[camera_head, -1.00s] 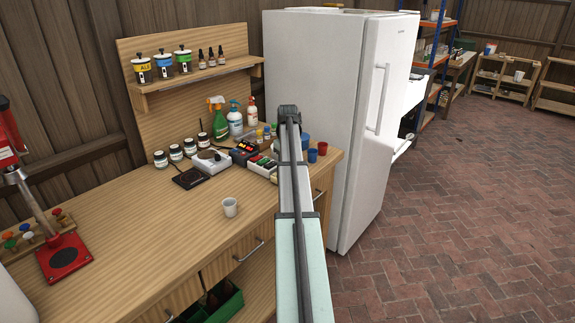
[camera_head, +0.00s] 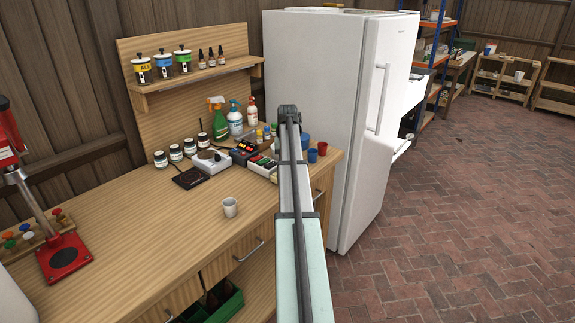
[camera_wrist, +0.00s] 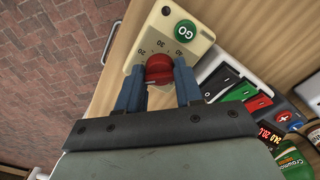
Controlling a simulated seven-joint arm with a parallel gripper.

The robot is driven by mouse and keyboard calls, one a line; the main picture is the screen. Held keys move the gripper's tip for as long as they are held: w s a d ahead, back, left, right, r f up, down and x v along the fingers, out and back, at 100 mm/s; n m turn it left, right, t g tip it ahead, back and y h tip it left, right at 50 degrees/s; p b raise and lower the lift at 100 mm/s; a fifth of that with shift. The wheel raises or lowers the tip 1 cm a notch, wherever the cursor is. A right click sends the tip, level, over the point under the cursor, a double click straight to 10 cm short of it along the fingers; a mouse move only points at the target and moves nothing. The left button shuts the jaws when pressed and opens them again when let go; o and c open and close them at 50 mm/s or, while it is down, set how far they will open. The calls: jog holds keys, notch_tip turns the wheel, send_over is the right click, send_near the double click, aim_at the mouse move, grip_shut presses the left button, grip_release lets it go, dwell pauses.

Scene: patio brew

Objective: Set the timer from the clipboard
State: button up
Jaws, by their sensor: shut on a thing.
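In the wrist view, the timer (camera_wrist: 143,36) is a cream box with a green GO button (camera_wrist: 185,30), printed numbers around its dial, and a red knob (camera_wrist: 159,68). The numbers 20, 30 and 40 are readable. My gripper (camera_wrist: 160,78) has its blue fingers on either side of the red knob and is shut on it. In the head view, my arm covers the gripper and the timer. I cannot make out a clipboard in either view.
Beside the timer is a box with green, black and red switches (camera_wrist: 237,90). A red-digit display and a green-labelled bottle (camera_wrist: 293,160) are close by. A white cup (camera_head: 230,207) stands on the wooden bench (camera_head: 150,240). The white fridge (camera_head: 325,90) stands behind my arm.

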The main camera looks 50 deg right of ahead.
jog(key=o, duration=0.8)
jog(key=shift+c, duration=0.2)
notch_tip(320, 180, up, 14)
dwell(0.3)
jog(key=shift+f, duration=0.1)
dwell(0.3)
